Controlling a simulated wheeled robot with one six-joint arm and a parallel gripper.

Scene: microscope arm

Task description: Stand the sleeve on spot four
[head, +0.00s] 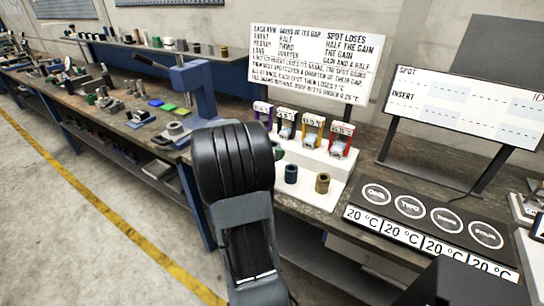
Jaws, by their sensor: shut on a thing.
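Spot four (481,235) is a ringed disc at the right end of a dark pad, with nothing on it. A teal sleeve (291,174) and a brass-coloured sleeve (322,183) stand upright on a white stepped stand (308,194). A green piece (278,151) shows partly beside my arm; I cannot tell whether it stands there or is held. My arm's dark links fill the lower middle and hide part of the stand. My gripper's fingers do not show, nor does anything in them.
Spots one (377,194), two (410,206) and three (446,220) are bare, with 20 °C displays in front. Several coloured holders (312,131) stand behind the sleeves. A blue press (193,88) stands left. A sign (314,60) and a table board (466,105) stand behind.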

